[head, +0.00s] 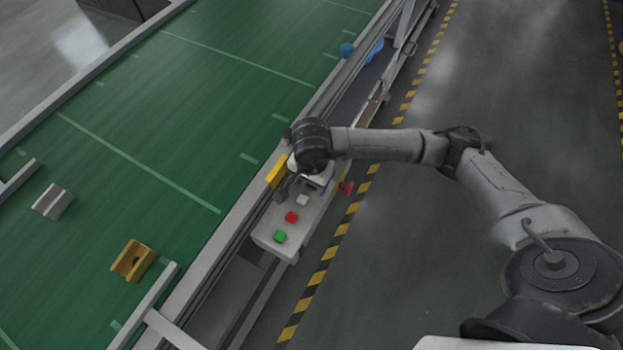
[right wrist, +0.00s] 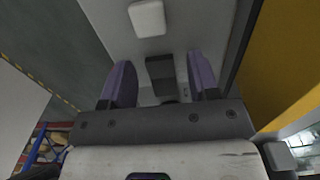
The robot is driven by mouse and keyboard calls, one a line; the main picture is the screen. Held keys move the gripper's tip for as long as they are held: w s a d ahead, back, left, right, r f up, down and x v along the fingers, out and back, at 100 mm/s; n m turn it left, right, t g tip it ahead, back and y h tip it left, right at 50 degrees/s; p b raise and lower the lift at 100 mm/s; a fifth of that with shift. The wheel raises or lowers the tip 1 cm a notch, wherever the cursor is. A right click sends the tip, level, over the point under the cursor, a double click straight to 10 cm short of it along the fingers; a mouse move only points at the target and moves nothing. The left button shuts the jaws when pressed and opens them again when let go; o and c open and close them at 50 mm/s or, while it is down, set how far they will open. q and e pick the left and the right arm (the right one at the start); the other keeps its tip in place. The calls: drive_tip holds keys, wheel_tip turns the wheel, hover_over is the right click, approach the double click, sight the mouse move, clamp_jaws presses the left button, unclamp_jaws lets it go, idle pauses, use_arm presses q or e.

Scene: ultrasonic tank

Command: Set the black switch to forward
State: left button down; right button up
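The black switch (right wrist: 160,72) shows in the right wrist view on the pale control box, between the two fingers of my right gripper (right wrist: 160,85). The fingers stand apart on either side of it, with a gap to each side. I cannot tell which position the switch is set to. In the head view my right gripper (head: 298,186) is low over the far part of the control box (head: 269,239), and it and the arm hide the switch there. My left gripper is not in view.
A white button (head: 302,200), a red button (head: 291,217) and a green button (head: 279,237) sit on the box. A red knob (head: 347,188) sticks out at its right side. A yellow part (head: 277,171) stands beside the gripper. The green conveyor (head: 150,130) lies left.

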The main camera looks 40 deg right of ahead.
drive_tip(key=c, duration=0.9)
drive_tip(key=shift+w+d+f+y+b, duration=0.1)
drive_tip(key=shift+d+y+b, duration=0.1)
drive_tip(key=shift+y+b, duration=0.5)
drive_tip(key=shift+d+g+y+b, duration=0.15)
drive_tip(key=shift+g+y+b, duration=0.3)
drive_tip(key=shift+b, duration=0.25)
drive_tip(key=shift+r+y, duration=0.25)
drive_tip(key=shift+y, duration=0.1)
drive_tip(key=shift+r, duration=0.1)
drive_tip(key=o, duration=0.9)
